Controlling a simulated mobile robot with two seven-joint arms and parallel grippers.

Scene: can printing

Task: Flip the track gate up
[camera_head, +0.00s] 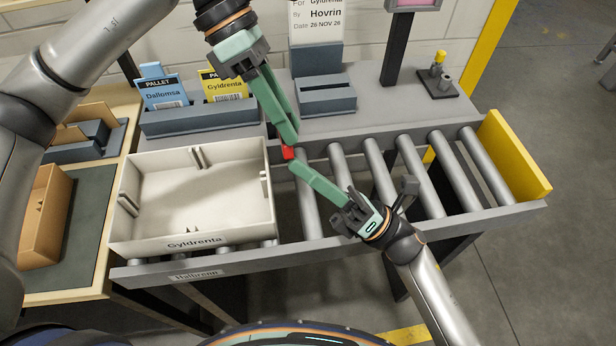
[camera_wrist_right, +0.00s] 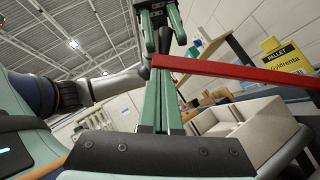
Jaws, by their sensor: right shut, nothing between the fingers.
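The track gate appears to be the red bar (camera_wrist_right: 240,72). In the right wrist view it runs from the fingertips to the right edge. In the head view only a small red part (camera_head: 288,153) shows clearly, by the right wall of the white tray; the rest is mostly hidden. My left gripper (camera_head: 294,135) points down with its tips just above this red part, its fingers a little apart. My right gripper (camera_head: 293,166) is shut and empty, its tips just below the red part. It also shows in the wrist view (camera_wrist_right: 165,72). I cannot tell whether either touches the bar.
The white Gyldrenta tray (camera_head: 190,239) sits on the left of the roller track (camera_head: 420,175). A yellow plate (camera_head: 512,158) closes the track's right end. Card holders (camera_head: 205,117) stand behind. The rollers right of my grippers are clear.

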